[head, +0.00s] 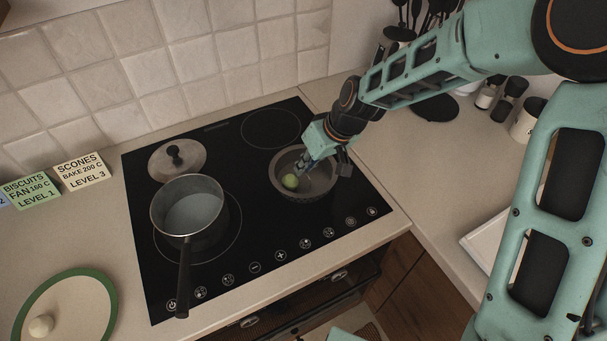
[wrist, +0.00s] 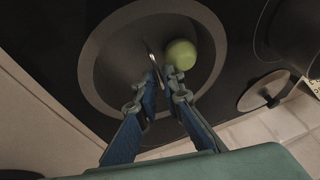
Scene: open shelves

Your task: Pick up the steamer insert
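A round, grey, bowl-shaped vessel with a wide rim (head: 283,161) sits on the right of the black cooktop; I take it for the steamer insert, and it also shows in the wrist view (wrist: 97,88). A pale green round item (head: 290,182) lies inside it, to the right of my fingertips in the wrist view (wrist: 181,55). My gripper (head: 303,166) points down into the vessel. In the wrist view its fingertips (wrist: 164,73) are close together, with a thin pale upright piece (wrist: 150,52) at or between them. Whether they grip it is unclear.
A saucepan (head: 190,240) stands left on the cooktop (head: 255,228), its handle toward the front. A lid (head: 178,160) lies behind it. A green-rimmed lid (head: 42,326) and label cards (head: 83,170) are on the left counter. Utensils (head: 398,33) and jars (head: 508,98) stand at the back right.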

